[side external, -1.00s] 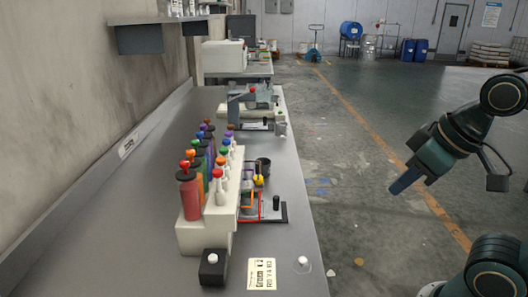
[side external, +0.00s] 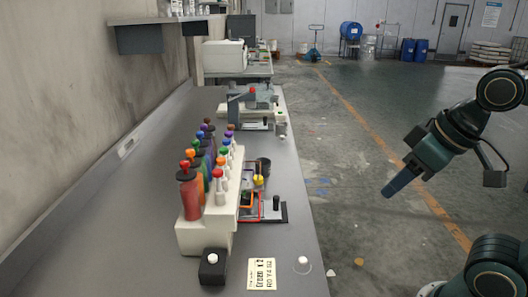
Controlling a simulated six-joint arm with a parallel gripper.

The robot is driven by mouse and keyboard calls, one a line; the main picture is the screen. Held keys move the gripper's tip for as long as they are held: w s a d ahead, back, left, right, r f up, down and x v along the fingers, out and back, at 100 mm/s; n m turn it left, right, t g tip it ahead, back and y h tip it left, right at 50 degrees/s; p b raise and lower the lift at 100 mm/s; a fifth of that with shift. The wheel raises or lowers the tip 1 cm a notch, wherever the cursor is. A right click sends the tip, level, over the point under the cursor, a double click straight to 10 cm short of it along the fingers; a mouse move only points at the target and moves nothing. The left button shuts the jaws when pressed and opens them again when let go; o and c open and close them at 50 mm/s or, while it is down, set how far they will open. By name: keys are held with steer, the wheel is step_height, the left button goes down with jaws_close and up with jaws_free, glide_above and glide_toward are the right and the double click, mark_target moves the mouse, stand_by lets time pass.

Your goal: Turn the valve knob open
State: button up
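Several dispensing bottles with coloured knob-like caps stand in rows on a white rack (side external: 203,239) on the grey bench. The nearest are a red bottle (side external: 190,198) and a pale nozzle piece with a red knob (side external: 218,173). I cannot tell which knob is the valve knob, or whether any is open. My gripper (side external: 388,194) hangs over the floor to the right of the bench, clear of the rack and bottles. Its blue fingers point down and left. From this side I cannot see whether there is a gap between them.
A black box with a white button (side external: 212,264), a printed card (side external: 262,273) and a small white knob (side external: 302,261) are at the bench's near end. Grey equipment (side external: 250,107) stands farther back. The bench's left strip is clear.

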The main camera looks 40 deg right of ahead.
steer(key=w+r+m+g, duration=0.2)
steer(key=w+r+m, duration=0.3)
steer(key=w, duration=0.5)
steer(key=m+g, duration=0.4)
steer(key=m, duration=0.5)
glide_above(258, 177)
step_height(258, 177, down, 7)
steer(key=shift+r, duration=0.1)
step_height(258, 177, down, 14)
steer(key=shift+r, duration=0.1)
steer(key=shift+c, duration=0.2)
steer(key=c, duration=0.9)
